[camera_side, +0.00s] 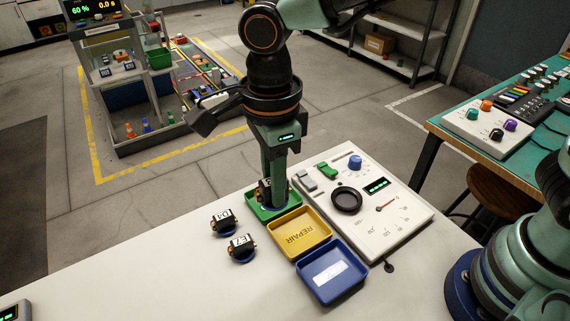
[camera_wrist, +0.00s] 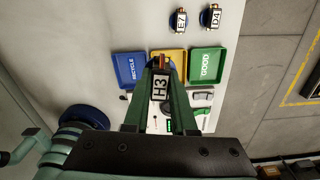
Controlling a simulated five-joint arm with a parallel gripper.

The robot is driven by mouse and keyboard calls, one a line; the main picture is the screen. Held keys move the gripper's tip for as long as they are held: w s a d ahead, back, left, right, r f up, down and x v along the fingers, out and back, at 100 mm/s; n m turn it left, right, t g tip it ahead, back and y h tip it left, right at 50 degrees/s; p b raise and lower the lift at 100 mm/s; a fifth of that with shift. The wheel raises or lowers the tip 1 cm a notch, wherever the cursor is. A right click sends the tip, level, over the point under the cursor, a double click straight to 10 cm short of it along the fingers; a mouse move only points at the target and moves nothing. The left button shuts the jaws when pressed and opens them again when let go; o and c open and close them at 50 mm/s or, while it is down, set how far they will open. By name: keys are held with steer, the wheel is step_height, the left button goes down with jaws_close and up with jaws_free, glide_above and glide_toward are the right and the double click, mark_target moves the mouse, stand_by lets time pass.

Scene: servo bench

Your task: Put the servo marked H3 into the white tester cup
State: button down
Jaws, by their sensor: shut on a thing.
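The servo marked H3 (camera_wrist: 161,86) is a small dark block with a white label, seen close in the wrist view. My gripper (camera_wrist: 163,75) is shut on it, one green finger on each side. In the side view my gripper (camera_side: 272,188) points down with the servo (camera_side: 264,190) at the green tray (camera_side: 253,207); I cannot tell its exact height above it. The white tester (camera_side: 375,225) lies to the right, and its round cup with a dark rim (camera_side: 347,199) looks empty. In the wrist view my fingers hide much of the tester.
A yellow REPAIR tray (camera_side: 300,234) and a blue RECYCLE tray (camera_side: 332,272) lie beside the tester. Servos D4 (camera_side: 222,220) and E7 (camera_side: 240,244) stand on blue bases to the left. A grey switch (camera_side: 306,180) and blue knob (camera_side: 355,162) stick up from the tester.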

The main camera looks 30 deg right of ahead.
steer(key=w+d+f+m, duration=0.15)
steer(key=d+f, duration=0.25)
steer(key=d, duration=0.6)
steer(key=w+d+f+m, duration=0.1)
steer(key=d+f+m, duration=0.2)
steer(key=d, duration=0.6)
steer(key=shift+d+f, duration=0.1)
steer(key=shift+f, duration=2.7)
steer(key=shift+f, duration=1.1)
steer(key=c, duration=0.7)
jaws_free()
steer(key=shift+o, duration=0.2)
steer(key=shift+r, duration=2.55)
